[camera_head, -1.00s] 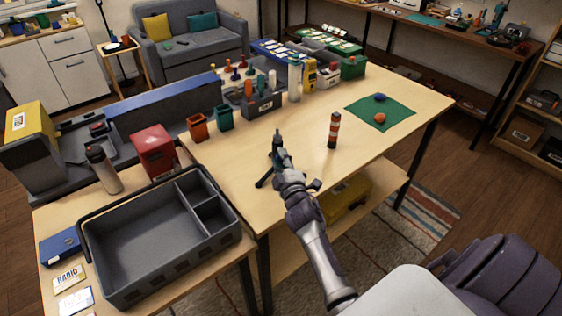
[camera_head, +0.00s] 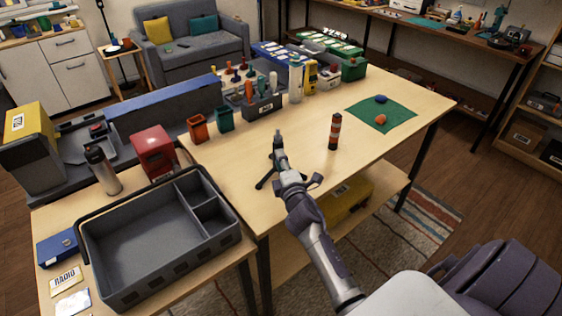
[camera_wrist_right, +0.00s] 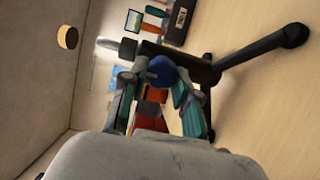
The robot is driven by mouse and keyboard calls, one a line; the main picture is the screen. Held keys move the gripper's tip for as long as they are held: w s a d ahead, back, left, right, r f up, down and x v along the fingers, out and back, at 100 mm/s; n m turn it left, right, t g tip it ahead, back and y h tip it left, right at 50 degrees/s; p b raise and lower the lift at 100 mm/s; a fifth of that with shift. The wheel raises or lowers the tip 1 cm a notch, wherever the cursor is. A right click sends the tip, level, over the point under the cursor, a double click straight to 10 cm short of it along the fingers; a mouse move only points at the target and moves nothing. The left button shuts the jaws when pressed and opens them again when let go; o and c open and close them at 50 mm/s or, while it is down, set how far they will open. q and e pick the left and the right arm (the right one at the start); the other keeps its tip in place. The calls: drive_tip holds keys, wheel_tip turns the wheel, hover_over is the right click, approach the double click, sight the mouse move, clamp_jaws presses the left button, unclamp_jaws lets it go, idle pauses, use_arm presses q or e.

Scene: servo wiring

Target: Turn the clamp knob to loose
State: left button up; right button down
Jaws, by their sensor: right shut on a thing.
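In the right wrist view a round blue clamp knob (camera_wrist_right: 162,70) sits between the fingers of my right gripper (camera_wrist_right: 156,84), which is shut on it. The knob is on a black clamp stand (camera_wrist_right: 218,66) with splayed legs. In the head view the small dark stand (camera_head: 263,183) stands on the wooden table near its front edge, with a grey upright part above. My right gripper (camera_head: 283,168) reaches it from the front and hides the knob and part of the stand. The knob's turn angle cannot be read. My left gripper is not in view.
An orange-and-black cylinder (camera_head: 334,131) stands right of the clamp. A green mat (camera_head: 398,118) with small lumps lies farther right. Orange (camera_head: 198,128) and green (camera_head: 223,118) cups stand behind left. A grey divided tray (camera_head: 140,236) is at left. The table between is clear.

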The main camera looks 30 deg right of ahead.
drive_tip(key=c, duration=0.8)
unclamp_jaws()
drive_tip(key=v, duration=1.2)
